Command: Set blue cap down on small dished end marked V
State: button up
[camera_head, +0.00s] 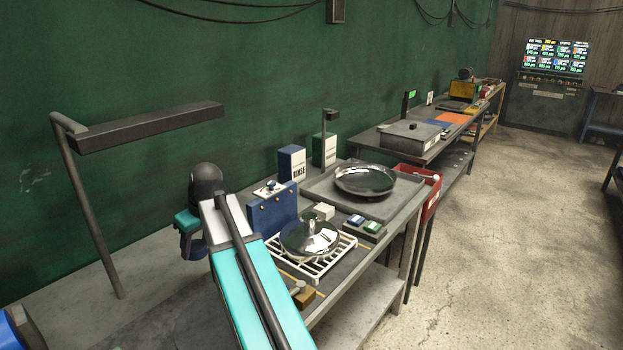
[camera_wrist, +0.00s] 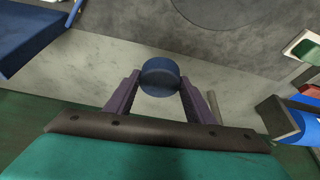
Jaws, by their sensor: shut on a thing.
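My gripper (camera_wrist: 160,80) is shut on the blue cap (camera_wrist: 160,72), a short dark blue cylinder between its two purple fingers. In the wrist view the cap is in front of a grey surface, and I cannot tell how far above it. In the head view my gripper (camera_head: 191,246) hangs at the left of the bench; the cap cannot be told apart there. A shiny dished end (camera_head: 308,236) lies on a white rack, and a wider dark one (camera_head: 365,179) lies on a grey tray. No V mark is readable on either.
The white rack (camera_head: 340,257), a blue box (camera_head: 272,212) and the grey tray (camera_head: 397,201) crowd the bench. Blue and green blocks (camera_head: 371,227) sit right of the rack. A lamp (camera_head: 150,127) overhangs the left part, where bare bench shows.

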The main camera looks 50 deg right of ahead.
jog(key=s+d+r+n+y+p, duration=0.1)
jog(key=s+d+r+p, duration=0.15)
jog(key=d, duration=0.75)
jog(key=s+d+r+n+p, duration=0.2)
jog(key=d+r+p, duration=0.2)
jog(key=d, duration=0.5)
notch_tip(320, 180, up, 4)
jog(key=n+p, duration=0.2)
jog(key=p, duration=0.3)
send_over(310, 216)
jog(key=shift+s+d+g+y, duration=0.2)
jog(key=shift+s+g+y, duration=0.05)
jog(key=shift+g+y, duration=0.15)
jog(key=shift+f+b, duration=0.15)
jog(key=shift+b, duration=0.15)
jog(key=shift+f+b, duration=1.35)
jog(key=shift+f, duration=1.4)
jog(key=shift+f+b, duration=0.95)
jog(key=shift+f, duration=0.7)
jog(key=o, duration=1.1)
jog(key=shift+r, duration=0.1)
